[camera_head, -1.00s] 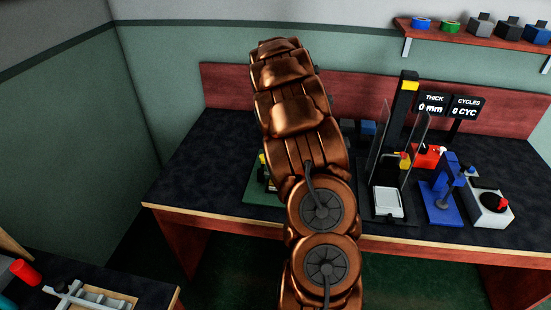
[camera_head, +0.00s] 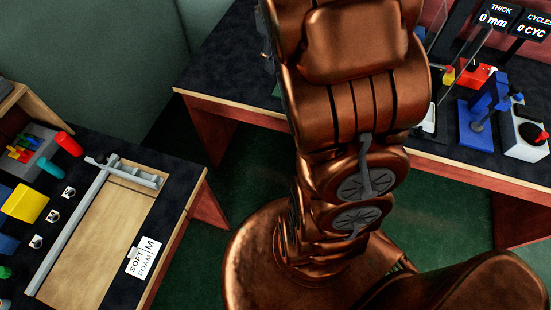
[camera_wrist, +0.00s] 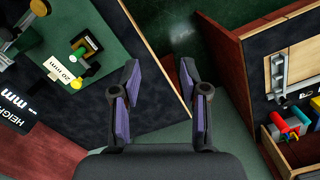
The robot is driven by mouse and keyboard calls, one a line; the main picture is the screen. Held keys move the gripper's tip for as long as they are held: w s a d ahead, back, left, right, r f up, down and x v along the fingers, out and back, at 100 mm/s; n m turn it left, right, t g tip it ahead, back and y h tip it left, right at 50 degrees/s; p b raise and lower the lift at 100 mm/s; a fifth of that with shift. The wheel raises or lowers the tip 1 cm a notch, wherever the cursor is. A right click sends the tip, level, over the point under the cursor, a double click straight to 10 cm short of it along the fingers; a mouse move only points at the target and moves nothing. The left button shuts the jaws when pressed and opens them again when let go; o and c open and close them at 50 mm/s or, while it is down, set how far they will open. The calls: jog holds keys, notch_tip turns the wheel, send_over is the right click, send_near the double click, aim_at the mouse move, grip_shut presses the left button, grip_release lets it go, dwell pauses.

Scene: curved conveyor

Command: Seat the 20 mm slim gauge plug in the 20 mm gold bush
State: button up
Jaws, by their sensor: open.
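A black, green and yellow fixture (camera_wrist: 82,50) stands beside that label, apart from my gripper. I cannot tell whether its yellow part is the gold bush. I cannot pick out the slim gauge plug with certainty in either view. In the head view my arm covers the middle and my gripper is not visible.
The left bench carries a wooden board with a grey sliding gauge (camera_head: 75,225), a yellow block (camera_head: 25,203), a red cylinder (camera_head: 68,144) and a tray of coloured pieces (camera_wrist: 290,125). The far bench holds a blue press (camera_head: 482,115). Open floor lies between the benches.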

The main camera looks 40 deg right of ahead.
jog(key=s+a, duration=0.8)
jog(key=s, duration=0.2)
jog(key=s+a+f+m+g, duration=0.1)
jog(key=s+a, duration=0.7)
jog(key=s, duration=0.3)
jog(key=shift+s+a+f+m, duration=0.2)
jog(key=shift+a+m, duration=0.1)
jog(key=shift+a, duration=0.1)
jog(key=shift+d, duration=0.15)
